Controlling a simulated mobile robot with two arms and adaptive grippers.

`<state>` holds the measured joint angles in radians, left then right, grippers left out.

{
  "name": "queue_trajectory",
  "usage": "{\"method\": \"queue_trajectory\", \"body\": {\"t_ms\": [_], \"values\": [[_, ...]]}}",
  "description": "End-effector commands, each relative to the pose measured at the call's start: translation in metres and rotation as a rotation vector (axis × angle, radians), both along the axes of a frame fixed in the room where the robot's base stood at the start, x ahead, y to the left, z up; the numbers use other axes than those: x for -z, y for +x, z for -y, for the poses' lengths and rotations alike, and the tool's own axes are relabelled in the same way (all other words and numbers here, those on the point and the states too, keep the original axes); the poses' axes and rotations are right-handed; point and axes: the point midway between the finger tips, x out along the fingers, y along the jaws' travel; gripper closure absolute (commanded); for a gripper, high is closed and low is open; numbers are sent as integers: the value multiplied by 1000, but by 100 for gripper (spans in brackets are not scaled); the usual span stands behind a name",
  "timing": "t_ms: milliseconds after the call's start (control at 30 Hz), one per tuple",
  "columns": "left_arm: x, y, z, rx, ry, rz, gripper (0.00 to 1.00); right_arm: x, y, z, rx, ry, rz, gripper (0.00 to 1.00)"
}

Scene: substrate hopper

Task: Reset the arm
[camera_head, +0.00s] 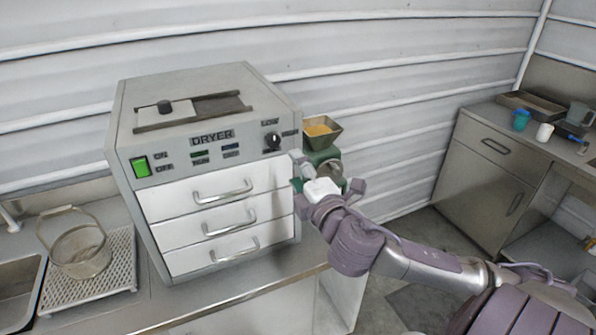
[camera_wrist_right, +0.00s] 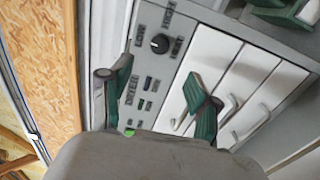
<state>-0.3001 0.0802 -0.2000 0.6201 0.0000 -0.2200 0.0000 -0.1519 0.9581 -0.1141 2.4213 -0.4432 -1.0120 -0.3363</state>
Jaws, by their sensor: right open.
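My right arm comes in from the lower right in the head view. Its gripper (camera_head: 299,170) is at the right edge of the grey dryer (camera_head: 205,95), near the knob. In the right wrist view the gripper's green-padded fingers (camera_wrist_right: 158,98) are spread with nothing between them, in front of the dryer's labelled panel. The dryer's dark knob (camera_head: 272,141) also shows in the wrist view (camera_wrist_right: 160,43). The green switch (camera_head: 140,167) is at the panel's left. My left gripper does not show.
A green machine with a hopper (camera_head: 322,131) of yellow material stands just behind my right gripper. A wire basket (camera_head: 80,252) sits on a drain tray (camera_head: 122,270) at the left. Cups stand on the far-right counter (camera_head: 480,112). Bare counter (camera_head: 205,308) lies before the dryer.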

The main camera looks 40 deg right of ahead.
Motion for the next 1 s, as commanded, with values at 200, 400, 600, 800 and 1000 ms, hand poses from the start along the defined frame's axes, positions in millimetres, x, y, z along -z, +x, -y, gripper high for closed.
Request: {"method": "queue_trajectory", "body": {"t_ms": [200, 400, 600, 800, 1000], "values": [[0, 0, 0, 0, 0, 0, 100, 0, -1, 0, 0, 0, 0, 38], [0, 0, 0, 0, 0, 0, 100, 0, 0, 0, 0, 0, 0, 38], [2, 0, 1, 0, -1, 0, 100, 12, 3, 5, 9, 13, -17, 38], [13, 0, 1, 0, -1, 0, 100, 113, 24, 39, 83, 136, -155, 38], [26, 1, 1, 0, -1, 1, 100, 264, 20, 72, 184, 331, -343, 38]]}}
